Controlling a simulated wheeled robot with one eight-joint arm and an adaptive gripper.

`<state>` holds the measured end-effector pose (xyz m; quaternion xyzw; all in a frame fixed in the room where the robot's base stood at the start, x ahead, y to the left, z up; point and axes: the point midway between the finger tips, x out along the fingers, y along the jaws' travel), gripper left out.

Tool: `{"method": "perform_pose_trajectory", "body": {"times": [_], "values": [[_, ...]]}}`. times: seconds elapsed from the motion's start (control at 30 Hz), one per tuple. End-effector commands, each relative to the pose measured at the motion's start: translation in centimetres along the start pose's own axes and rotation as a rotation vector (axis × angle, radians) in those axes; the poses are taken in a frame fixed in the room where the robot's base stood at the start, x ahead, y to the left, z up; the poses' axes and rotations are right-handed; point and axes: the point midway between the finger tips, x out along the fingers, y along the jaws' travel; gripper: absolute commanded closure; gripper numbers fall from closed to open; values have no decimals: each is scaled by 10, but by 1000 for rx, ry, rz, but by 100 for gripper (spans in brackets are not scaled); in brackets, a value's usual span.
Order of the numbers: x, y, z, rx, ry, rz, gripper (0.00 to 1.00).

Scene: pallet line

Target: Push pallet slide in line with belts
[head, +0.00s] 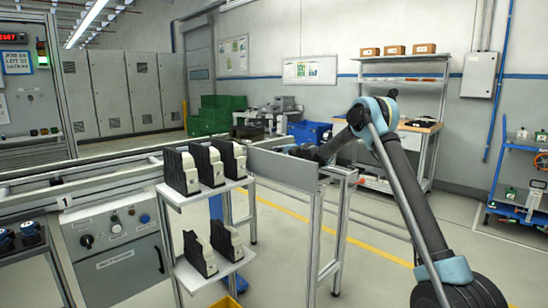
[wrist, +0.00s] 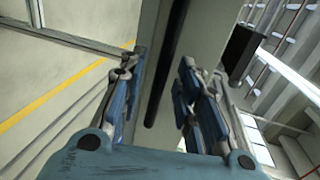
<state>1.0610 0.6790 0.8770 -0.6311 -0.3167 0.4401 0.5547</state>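The slide appears to be the section with a flat grey side plate (head: 283,169) at the right end of the line in the head view. My gripper (head: 303,152) is at the far side of this plate, near its right end, partly hidden by it and my arm. In the wrist view my gripper (wrist: 160,100) has its two blue-padded fingers well apart. A dark bar (wrist: 164,75) and a light grey surface lie between or beyond them. I cannot tell whether the fingers touch either. The belts (head: 100,178) run to the left of the plate; their exact alignment is unclear.
A stand (head: 203,192) with several black-and-cream parts is in front of the line. A control box (head: 117,240) is at left front. Metal legs (head: 313,240) stand under the right end. Green crates (head: 217,110), a workbench and a blue cart (head: 520,190) are farther back.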

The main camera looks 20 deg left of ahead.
Motion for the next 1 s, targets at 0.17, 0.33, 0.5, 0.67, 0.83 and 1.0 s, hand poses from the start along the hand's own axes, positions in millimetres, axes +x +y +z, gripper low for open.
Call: {"method": "perform_pose_trajectory", "body": {"times": [0.17,0.33,0.5,0.67,0.83,1.0], "values": [[-33,0,-1,2,2,0,69],[-64,1,-2,1,3,1,69],[-87,1,-2,1,2,1,69],[-98,1,-2,1,2,1,69],[-100,1,-2,1,2,0,69],[-100,1,-2,1,2,1,69]]}}
